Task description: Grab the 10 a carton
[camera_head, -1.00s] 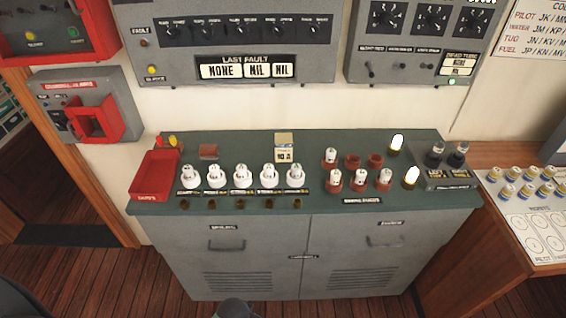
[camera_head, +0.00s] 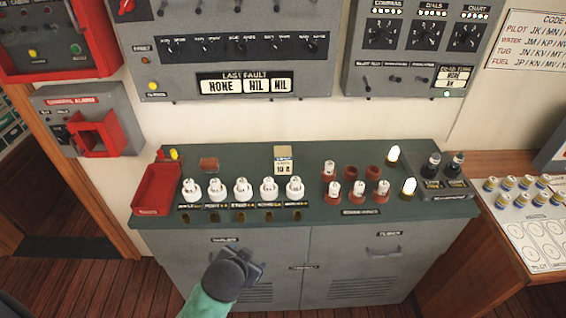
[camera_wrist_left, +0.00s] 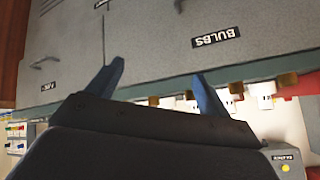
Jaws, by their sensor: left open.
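The 10 A carton (camera_head: 284,161) is a small cream box with a dark band above its "10 A" label. It stands upright on the green top of the grey cabinet, behind the row of white fuses. My left gripper (camera_head: 252,268) is in front of the cabinet doors, lower than the top and apart from the carton. In the left wrist view its two blue fingers (camera_wrist_left: 158,78) are spread with nothing between them, and the scene is upside down. I cannot make out the carton there. My right gripper is not in view.
White fuses (camera_head: 242,189) stand in front of the carton. A red tray (camera_head: 157,189) is at the left end. Panels hang on the wall behind.

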